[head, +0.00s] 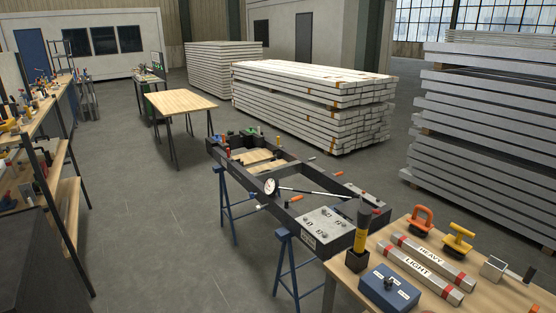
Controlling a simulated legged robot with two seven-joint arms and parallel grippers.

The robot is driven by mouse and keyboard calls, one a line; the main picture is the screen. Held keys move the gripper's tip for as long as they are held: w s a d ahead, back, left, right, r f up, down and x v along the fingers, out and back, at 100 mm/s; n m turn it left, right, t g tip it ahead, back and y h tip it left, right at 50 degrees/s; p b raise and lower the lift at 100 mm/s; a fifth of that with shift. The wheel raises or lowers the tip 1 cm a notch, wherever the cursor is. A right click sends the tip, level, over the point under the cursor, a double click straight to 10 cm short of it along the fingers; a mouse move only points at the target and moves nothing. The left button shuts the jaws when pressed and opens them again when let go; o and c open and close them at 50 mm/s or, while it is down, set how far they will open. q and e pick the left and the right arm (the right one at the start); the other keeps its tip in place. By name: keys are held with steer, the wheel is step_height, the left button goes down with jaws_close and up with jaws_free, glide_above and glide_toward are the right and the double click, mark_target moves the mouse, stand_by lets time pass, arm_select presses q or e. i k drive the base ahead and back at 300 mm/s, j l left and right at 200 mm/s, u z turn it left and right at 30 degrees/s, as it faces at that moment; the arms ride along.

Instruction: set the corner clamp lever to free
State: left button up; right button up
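A dark container frame (222,160) rests on blue trestles in the middle of the head view. Its near corner has a light metal plate (325,222) with several small fittings. Small red and orange handles sit along the frame, such as an orange one (296,199). A red piece (228,151) shows at the far left corner. I cannot tell which of these is the corner clamp lever, nor its setting. A blue box (385,292) with a dark knob and small white labels stands on the near bench; its labels are too small to read. Neither gripper is in view.
A wooden bench (490,299) at lower right holds bars marked HEAVY (432,262) and LIGHT (420,268), an orange handle (421,219) and a yellow one (458,241). A round dial gauge (271,186) is at the frame. Shelves stand left; open floor (150,225) lies between.

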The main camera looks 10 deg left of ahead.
mark_target(295, 199)
steer(key=i+j+u, duration=0.2)
steer(key=i+u, duration=0.15)
steer(key=i, duration=0.15)
steer(key=i+j+u, duration=0.1)
steer(key=i+u, duration=0.25)
steer(key=i+l+u, duration=0.1)
steer(key=i+u, duration=0.25)
steer(key=i, duration=0.25)
steer(key=i+l+z, duration=0.1)
steer(key=i+z, duration=0.3)
steer(key=i+j+z, duration=0.1)
steer(key=i+z, duration=0.3)
steer(key=i+j+z, duration=0.2)
steer(key=i+z, duration=0.2)
steer(key=i+j+z, duration=0.4)
steer(key=i+l, duration=0.05)
steer(key=i, duration=0.05)
